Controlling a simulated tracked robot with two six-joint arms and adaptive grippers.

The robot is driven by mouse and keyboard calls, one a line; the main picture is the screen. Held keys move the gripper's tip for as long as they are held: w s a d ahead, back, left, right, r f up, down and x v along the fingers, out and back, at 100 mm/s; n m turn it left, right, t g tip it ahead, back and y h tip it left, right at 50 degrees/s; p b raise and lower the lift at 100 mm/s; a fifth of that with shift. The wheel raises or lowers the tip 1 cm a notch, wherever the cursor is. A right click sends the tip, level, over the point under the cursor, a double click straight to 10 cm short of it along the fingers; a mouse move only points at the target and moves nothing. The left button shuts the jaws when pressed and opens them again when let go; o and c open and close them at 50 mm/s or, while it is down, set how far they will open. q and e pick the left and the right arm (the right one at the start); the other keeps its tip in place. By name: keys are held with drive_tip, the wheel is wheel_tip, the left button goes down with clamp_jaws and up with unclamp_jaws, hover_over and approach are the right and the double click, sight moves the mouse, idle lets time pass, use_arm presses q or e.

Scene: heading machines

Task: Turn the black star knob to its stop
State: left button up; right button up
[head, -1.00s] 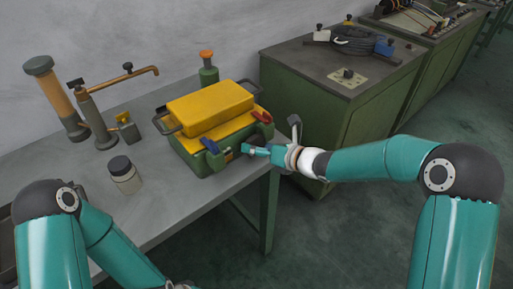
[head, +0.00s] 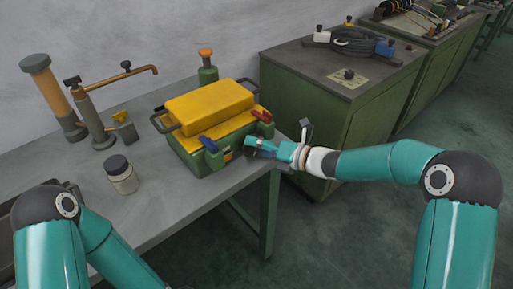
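A small black knob (head: 348,74) stands on a pale plate on top of the green cabinet; its lobes are too small to make out. My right gripper (head: 258,150) is low at the front right of the green and yellow box (head: 212,102), well in front of and below the cabinet top. Its dark fingertips are close to the box's front, but I cannot tell whether they touch it or how far apart they are. My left arm is at the lower left; its gripper is outside the picture.
A jar (head: 121,175), a tap-like fitting (head: 92,115) and a green bottle (head: 207,67) stand on the grey bench (head: 165,205). A coiled cable (head: 355,41) lies behind the knob.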

drive_tip(key=shift+o, duration=0.5)
drive_tip(key=v, duration=0.8)
idle(0.4)
